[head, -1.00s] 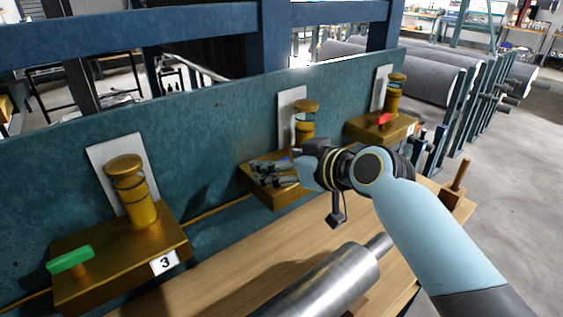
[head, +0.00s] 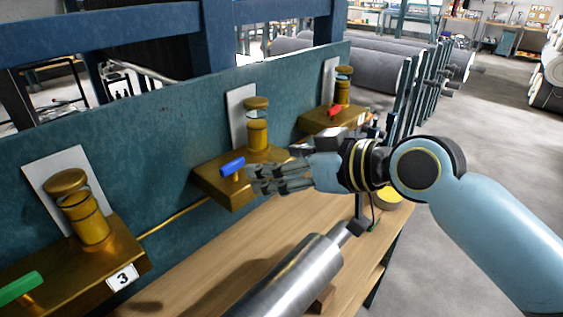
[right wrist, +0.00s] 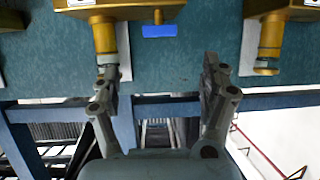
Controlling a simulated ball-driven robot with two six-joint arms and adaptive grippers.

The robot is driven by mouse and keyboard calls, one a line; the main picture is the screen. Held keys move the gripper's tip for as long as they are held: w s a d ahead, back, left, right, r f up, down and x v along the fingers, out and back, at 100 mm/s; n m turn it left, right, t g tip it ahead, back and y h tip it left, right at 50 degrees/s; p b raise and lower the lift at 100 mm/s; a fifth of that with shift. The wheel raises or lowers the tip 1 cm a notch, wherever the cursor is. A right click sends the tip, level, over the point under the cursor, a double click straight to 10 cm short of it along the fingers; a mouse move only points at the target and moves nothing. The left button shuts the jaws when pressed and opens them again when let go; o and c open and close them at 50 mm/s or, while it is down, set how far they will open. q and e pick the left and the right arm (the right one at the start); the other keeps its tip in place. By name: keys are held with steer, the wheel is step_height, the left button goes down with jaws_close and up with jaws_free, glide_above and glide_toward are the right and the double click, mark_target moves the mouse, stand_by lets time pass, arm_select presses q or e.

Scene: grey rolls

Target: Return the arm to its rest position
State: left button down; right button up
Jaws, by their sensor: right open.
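My right gripper (head: 256,180) is open and empty, in front of the middle brass valve block (head: 215,185) and just right of its blue handle (head: 232,166). In the right wrist view, which looks upside down, the open fingers (right wrist: 158,70) stand apart with the blue handle (right wrist: 159,31) beyond them. My right arm (head: 490,215) reaches in from the right, over the workbench. My left gripper is not in view.
A block with a green handle (head: 18,287) and a "3" label is at left; one with a red handle (head: 334,111) is farther back. A metal roller (head: 290,280) lies on the wooden bench (head: 185,280). The floor at right (head: 500,130) is clear.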

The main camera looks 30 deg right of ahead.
stand_by(0.4)
steer(key=s+d+f+m+g+h, duration=0.1)
steer(key=s+d+f+g+h, duration=0.15)
steer(key=s, duration=0.45)
steer(key=s+d+f+m+g+h, duration=0.2)
steer(key=s+f+g, duration=0.15)
steer(key=s, duration=0.45)
steer(key=s+d+f+m+g+h, duration=0.1)
steer(key=s+d+f+g+h, duration=0.15)
steer(key=s, duration=0.45)
step_height(320, 180, down, 37)
steer(key=s+d+g+b, duration=0.2)
steer(key=b, duration=0.8)
steer(key=s+f+b, duration=0.3)
steer(key=s+f, duration=0.6)
steer(key=f, duration=0.2)
steer(key=s+d+f+g+b, duration=0.1)
steer(key=s+f+b, duration=0.3)
steer(key=s+f, duration=0.5)
step_height(320, 180, down, 3)
steer(key=shift+r+y, duration=0.1)
steer(key=shift+y, duration=0.3)
steer(key=shift+s, duration=0.1)
